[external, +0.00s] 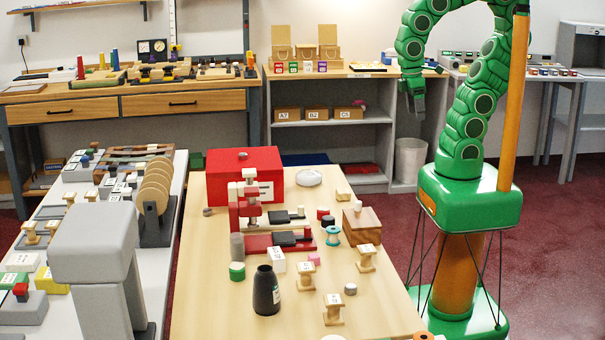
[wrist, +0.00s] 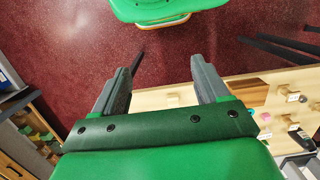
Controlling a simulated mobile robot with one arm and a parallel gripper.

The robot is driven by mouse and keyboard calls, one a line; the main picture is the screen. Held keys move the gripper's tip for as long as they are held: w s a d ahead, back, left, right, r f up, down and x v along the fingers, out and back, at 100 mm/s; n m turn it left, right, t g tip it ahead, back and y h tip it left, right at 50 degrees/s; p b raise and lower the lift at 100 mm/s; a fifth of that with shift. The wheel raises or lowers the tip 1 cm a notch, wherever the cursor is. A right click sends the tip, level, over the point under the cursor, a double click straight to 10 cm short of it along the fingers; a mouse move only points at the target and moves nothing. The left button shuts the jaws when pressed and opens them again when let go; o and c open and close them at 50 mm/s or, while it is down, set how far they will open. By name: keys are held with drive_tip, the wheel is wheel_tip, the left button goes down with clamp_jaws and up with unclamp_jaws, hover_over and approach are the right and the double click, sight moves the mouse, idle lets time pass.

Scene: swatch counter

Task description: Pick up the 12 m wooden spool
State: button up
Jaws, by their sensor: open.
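The labels are too small to read, so I cannot tell which is the 12 m one. My gripper (external: 410,112) hangs high, back beyond the table and well away from the spools. In the wrist view my gripper (wrist: 165,76) is open and empty, with floor and a table edge beneath it.
A dark bottle (external: 266,292), a teal spool (external: 333,236), a wooden block (external: 362,227) and a red press (external: 250,205) crowd the table around the spools. A red box (external: 245,170) stands at its back. A grey counter with more items is at the left.

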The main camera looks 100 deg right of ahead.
drive_tip(key=w+a+m+g+y, duration=0.15)
drive_tip(key=w+a+y, duration=0.25)
drive_tip(key=w+a, duration=0.7)
drive_tip(key=w+a+m+y, duration=0.3)
drive_tip(key=w+a+y, duration=0.1)
drive_tip(key=a, duration=1.3)
drive_tip(key=w+a+m+g+y, duration=0.15)
drive_tip(key=w+a+y, duration=0.25)
drive_tip(key=w+a, duration=0.7)
drive_tip(key=w+a+f+m+t+y, duration=0.1)
drive_tip(key=w+a+f+m, duration=0.1)
drive_tip(key=a+f+m, duration=0.3)
drive_tip(key=w+a+f+m+t+y, duration=0.1)
drive_tip(key=w+a+f+t, duration=0.15)
drive_tip(key=a, duration=0.45)
drive_tip(key=m+t, duration=0.2)
drive_tip(key=m, duration=0.4)
approach(333, 297)
drive_tip(key=x, duration=0.3)
drive_tip(key=shift+s+r, duration=0.2)
drive_tip(key=shift+r, duration=0.05)
drive_tip(key=shift+a+f+h, duration=0.3)
drive_tip(key=shift+f, duration=0.05)
drive_tip(key=shift+a+f, duration=0.3)
drive_tip(key=shift+a, duration=0.3)
drive_tip(key=shift+x, duration=3)
drive_tip(key=shift+w+r, duration=0.15)
drive_tip(key=shift+r, duration=0.05)
